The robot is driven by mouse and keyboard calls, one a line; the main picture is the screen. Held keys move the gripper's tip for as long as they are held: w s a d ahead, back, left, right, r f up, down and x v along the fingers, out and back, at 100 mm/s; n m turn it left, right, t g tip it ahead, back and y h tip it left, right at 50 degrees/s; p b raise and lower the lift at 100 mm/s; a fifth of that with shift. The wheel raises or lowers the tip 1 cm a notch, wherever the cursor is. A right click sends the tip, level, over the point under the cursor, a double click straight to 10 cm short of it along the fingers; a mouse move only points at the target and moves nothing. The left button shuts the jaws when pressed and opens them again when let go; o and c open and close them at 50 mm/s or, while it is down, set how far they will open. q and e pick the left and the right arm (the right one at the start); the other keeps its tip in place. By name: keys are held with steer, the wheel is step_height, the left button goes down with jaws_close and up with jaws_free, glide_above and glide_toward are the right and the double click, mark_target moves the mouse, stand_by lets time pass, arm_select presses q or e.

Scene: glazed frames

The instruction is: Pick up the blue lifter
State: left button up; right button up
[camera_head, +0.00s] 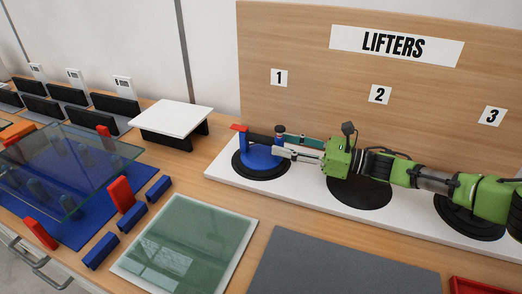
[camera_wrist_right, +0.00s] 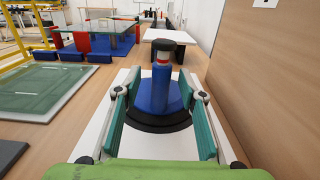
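The blue lifter (camera_head: 262,159) stands upright on the black disc under label 1. It has a round blue base, a dark bar and a red end piece at its left. In the right wrist view the lifter (camera_wrist_right: 160,88) shows a blue post with a red and a white band and a dark top. My right gripper (camera_head: 281,146) comes in level from the right. Its teal-padded fingers are open, one to each side of the post in the right wrist view (camera_wrist_right: 160,78), with clear gaps to it. Part of the base is hidden by a finger. My left gripper is not in view.
A white board (camera_head: 222,172) carries the black discs; disc 2 (camera_head: 358,192) and disc 3 lie under my right arm. The wooden LIFTERS panel (camera_head: 300,60) rises close behind. A white-topped stand (camera_head: 172,118) is at the left. A green glass pane (camera_head: 185,245) lies in front.

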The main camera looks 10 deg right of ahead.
mark_target(248, 134)
steer(key=shift+x, duration=0.85)
steer(key=x, duration=0.5)
steer(key=shift+w+a+f, duration=0.1)
steer(key=shift+w+a, duration=0.1)
steer(key=shift+w, duration=0.1)
jaws_close()
steer(key=shift+r, duration=0.25)
